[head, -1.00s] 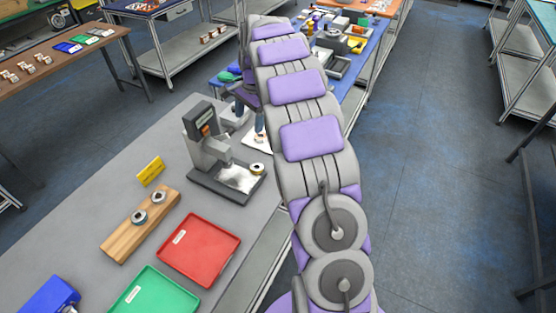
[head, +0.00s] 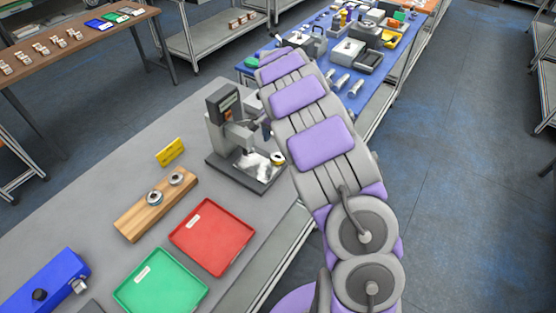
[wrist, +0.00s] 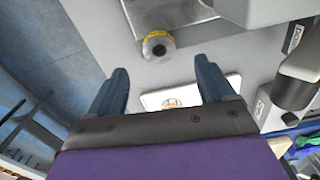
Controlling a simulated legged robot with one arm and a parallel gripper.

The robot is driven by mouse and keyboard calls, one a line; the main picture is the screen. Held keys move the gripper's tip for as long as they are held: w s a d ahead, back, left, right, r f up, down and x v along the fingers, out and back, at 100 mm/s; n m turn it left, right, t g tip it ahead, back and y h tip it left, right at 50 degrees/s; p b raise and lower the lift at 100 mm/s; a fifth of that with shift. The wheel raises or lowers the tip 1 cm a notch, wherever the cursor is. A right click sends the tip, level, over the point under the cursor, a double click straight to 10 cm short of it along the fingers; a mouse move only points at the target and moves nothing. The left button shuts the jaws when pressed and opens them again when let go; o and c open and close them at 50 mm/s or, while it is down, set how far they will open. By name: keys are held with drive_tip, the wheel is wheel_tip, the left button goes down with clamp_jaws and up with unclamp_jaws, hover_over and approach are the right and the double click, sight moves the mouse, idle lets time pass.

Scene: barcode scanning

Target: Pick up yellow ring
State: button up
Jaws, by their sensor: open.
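The yellow ring (head: 278,159) sits at the right edge of the scanner stand's base (head: 225,170) in the head view. In the wrist view the ring (wrist: 158,45) has a yellow rim and a dark grey centre, by the corner of a silver plate (wrist: 165,12). My gripper (wrist: 160,67) is open and empty, its two dark blue fingers spread. The ring lies beyond the fingertips, roughly centred between them and apart from both. In the head view my arm hides most of the gripper.
A white plate (wrist: 205,92) with a small round brass-coloured piece shows between my fingers. On the grey table are a wooden block (head: 140,219) with two rings, a yellow sign (head: 170,152), a red tray (head: 212,237), a green tray (head: 160,283) and a blue device (head: 45,285).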

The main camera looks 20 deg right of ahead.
sight(277, 157)
drive_tip(key=shift+a+f, duration=0.2)
drive_tip(key=shift+f, duration=0.75)
drive_tip(key=f, duration=0.1)
drive_tip(key=f+b, duration=0.1)
drive_tip(key=f, duration=0.3)
drive_tip(key=shift+d+b, duration=0.25)
drive_tip(key=shift+b, duration=0.15)
drive_tip(key=c, duration=1.4)
drive_tip(key=shift+r+p, duration=0.6)
drive_tip(key=shift+r, duration=1.05)
drive_tip(key=shift+s+a+r, duration=0.1)
drive_tip(key=shift+s+r, duration=0.1)
drive_tip(key=shift+s, duration=0.05)
drive_tip(key=s+a, duration=0.1)
drive_tip(key=s, duration=0.4)
drive_tip(key=s+a+r+p, duration=0.1)
drive_tip(key=s+a, duration=0.1)
drive_tip(key=s, duration=0.3)
drive_tip(key=s+a+p, duration=0.1)
drive_tip(key=s, duration=0.4)
drive_tip(key=shift+a+r, duration=0.15)
drive_tip(key=shift+a, duration=0.05)
drive_tip(key=shift+w, duration=0.1)
